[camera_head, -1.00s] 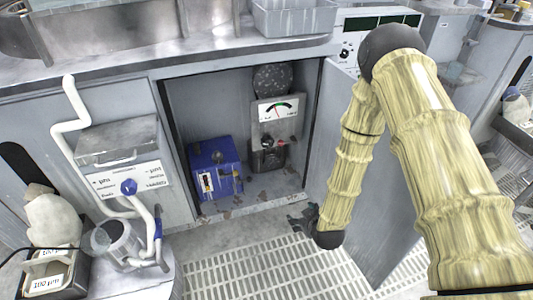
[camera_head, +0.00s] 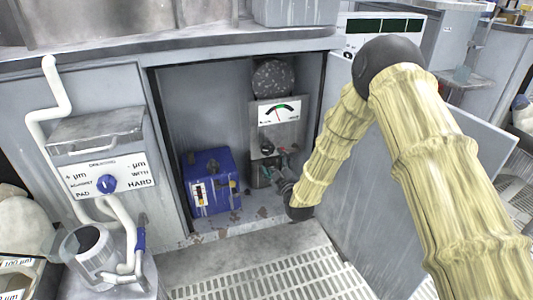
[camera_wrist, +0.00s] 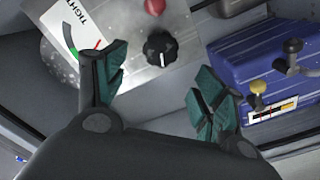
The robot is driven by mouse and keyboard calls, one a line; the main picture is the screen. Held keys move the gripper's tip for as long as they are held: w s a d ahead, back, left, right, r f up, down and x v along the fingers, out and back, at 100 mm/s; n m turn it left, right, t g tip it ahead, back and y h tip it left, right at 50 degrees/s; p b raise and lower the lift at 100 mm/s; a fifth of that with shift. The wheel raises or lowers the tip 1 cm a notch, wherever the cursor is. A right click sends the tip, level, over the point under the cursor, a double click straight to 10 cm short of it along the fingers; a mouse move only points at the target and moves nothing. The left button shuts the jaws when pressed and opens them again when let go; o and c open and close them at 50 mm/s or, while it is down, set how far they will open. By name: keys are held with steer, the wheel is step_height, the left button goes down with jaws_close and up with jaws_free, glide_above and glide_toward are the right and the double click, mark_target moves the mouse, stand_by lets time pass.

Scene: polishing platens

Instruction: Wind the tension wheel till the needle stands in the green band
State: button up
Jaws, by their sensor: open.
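The tension gauge (camera_head: 279,111) is a white dial on a grey panel inside the open cabinet, with a green band and a red needle. It also shows in the wrist view (camera_wrist: 85,45), marked TIGHT and partly hidden by a finger, so I cannot tell whether the needle stands in the band. A black knob (camera_wrist: 160,48) with a white mark sits on the panel, with a red knob (camera_wrist: 154,6) near it. No label shows which control is the tension wheel. My gripper (camera_wrist: 158,72) is open and empty, its teal fingertips in front of the panel, apart from the black knob.
A blue box (camera_head: 209,181) with small cranks (camera_wrist: 257,90) and a strip scale stands left of the panel. A dark speckled disc (camera_head: 272,77) is above the gauge. The open door (camera_head: 385,200) is at the right. Grated floor (camera_head: 260,275) lies in front.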

mark_target(268, 150)
steer(key=b+x, duration=0.2)
steer(key=x, duration=0.6)
steer(key=shift+w+a+f+b, duration=0.1)
steer(key=shift+w+f+b, duration=0.05)
steer(key=shift+w+b, duration=0.15)
steer(key=shift+x, duration=0.85)
steer(key=c, duration=1)
